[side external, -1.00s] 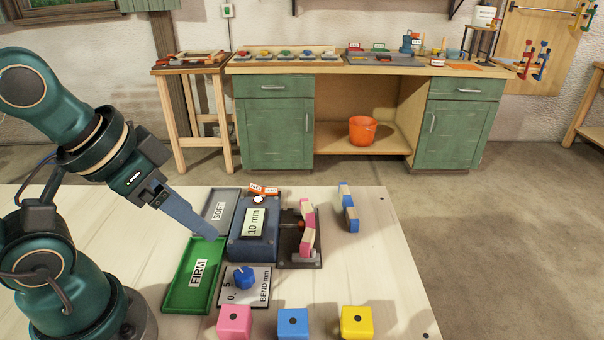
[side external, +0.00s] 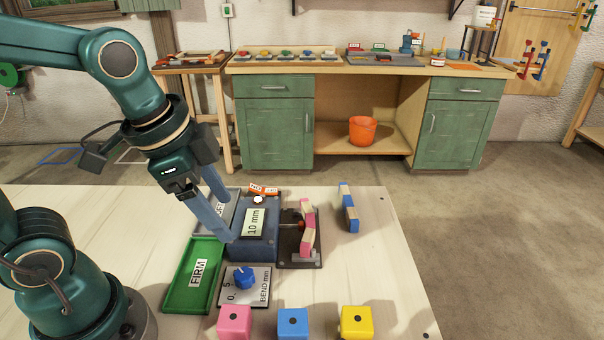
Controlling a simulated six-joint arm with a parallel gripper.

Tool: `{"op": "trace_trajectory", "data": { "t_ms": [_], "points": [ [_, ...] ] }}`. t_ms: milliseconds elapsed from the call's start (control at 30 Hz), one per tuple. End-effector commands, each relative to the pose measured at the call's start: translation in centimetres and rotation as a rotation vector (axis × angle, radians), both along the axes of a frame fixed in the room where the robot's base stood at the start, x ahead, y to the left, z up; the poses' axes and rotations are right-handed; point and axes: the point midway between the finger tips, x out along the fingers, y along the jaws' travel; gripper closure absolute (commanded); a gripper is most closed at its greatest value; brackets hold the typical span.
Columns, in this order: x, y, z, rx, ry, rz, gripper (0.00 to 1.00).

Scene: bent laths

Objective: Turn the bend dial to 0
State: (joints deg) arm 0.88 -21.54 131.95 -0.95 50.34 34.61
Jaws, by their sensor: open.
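The bend dial is a blue knob (side external: 244,277) on a light plate (side external: 261,296) marked "BEND mm", with "0" and "5" on its left side. A pale mark on the knob's upper left points towards the "5" side; its exact setting is too small to tell. My gripper (side external: 229,216) is open and empty. Its two long blue-grey fingers point down, above and behind the knob, near the left side of the dark blue device (side external: 253,246) that shows "10 mm". The fingers are apart from the knob.
A green FIRM tray (side external: 181,290) lies left of the dial, with a grey tray (side external: 214,212) behind it. Pink (side external: 234,321), blue (side external: 293,322) and yellow (side external: 356,321) blocks stand in front. A pink-and-wood lath (side external: 307,228) is in a fixture on the right; a blue-and-wood lath (side external: 348,208) lies beyond.

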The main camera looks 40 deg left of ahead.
Motion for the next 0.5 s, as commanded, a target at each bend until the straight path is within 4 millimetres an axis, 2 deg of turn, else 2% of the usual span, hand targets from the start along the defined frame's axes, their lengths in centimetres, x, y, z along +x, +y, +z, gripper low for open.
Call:
{"op": "trace_trajectory", "data": {
  "t_ms": [233,500],
  "points": [
    [2.0,-0.6,-4.4,0.047,0.21,-0.233,0.29],
    [1.8,-0.9,-7.5,0.039,0.345,-0.265,0.29]
  ]
}}
